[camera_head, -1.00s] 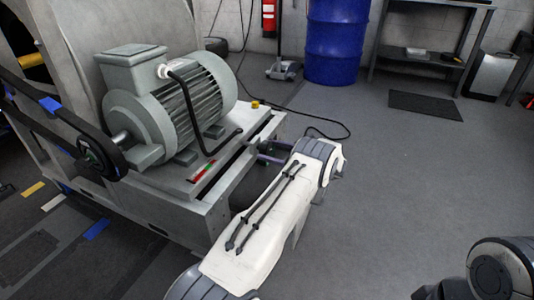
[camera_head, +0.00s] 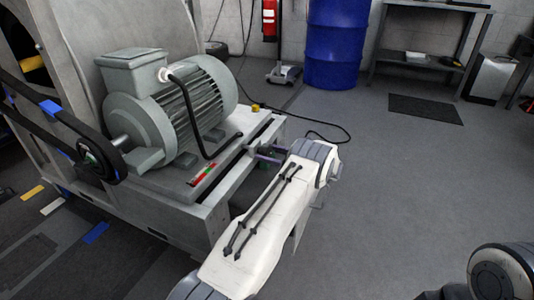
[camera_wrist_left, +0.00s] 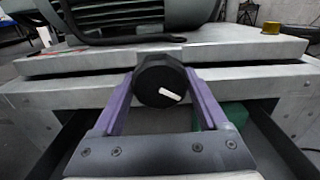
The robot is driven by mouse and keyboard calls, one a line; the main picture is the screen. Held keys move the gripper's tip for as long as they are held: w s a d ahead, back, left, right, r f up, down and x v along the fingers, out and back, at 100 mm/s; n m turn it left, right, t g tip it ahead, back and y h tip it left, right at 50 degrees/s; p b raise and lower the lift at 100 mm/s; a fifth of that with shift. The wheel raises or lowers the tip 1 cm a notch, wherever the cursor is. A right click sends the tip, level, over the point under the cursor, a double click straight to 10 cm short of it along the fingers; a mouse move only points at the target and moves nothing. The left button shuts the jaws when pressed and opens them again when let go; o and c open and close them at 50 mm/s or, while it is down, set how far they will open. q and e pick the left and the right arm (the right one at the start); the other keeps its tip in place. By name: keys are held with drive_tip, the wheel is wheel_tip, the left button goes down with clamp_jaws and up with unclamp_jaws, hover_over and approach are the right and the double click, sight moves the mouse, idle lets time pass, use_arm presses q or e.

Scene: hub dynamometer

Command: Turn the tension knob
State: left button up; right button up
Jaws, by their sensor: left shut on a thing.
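The tension knob (camera_wrist_left: 160,82) is black and roughly round with a white pointer mark. In the left wrist view it sits on the front of the grey motor base, and the mark points to the lower right. My left gripper (camera_wrist_left: 160,88) is shut on the knob, with one purple finger on each side of it. In the head view the left gripper (camera_head: 268,154) reaches the right end of the base, and the knob is too small there to make out clearly. My right gripper is not in view; only part of my right arm shows at the lower right.
The grey electric motor (camera_head: 170,105) stands on the slotted base plate (camera_head: 215,160), with a black cable and a red-green scale strip (camera_head: 203,173). A belt (camera_head: 60,125) runs at the left. A blue drum (camera_head: 335,45) and a bench (camera_head: 425,60) stand behind.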

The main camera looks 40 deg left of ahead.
use_arm(q)
drive_tip(key=m, duration=0.6)
drive_tip(key=shift+p, duration=0.35)
drive_tip(key=m, duration=0.5)
drive_tip(key=shift+m+p, duration=0.35)
drive_tip(key=shift+m, duration=0.05)
drive_tip(key=m, duration=0.6)
drive_tip(key=shift+p, duration=0.35)
drive_tip(key=m, duration=0.5)
drive_tip(key=shift+m, duration=0.4)
drive_tip(key=m, duration=0.5)
drive_tip(key=shift+p, duration=0.4)
drive_tip(key=m, duration=0.6)
drive_tip(key=shift+m, duration=0.4)
drive_tip(key=m, duration=1.1)
drive_tip(key=shift+m, duration=0.3)
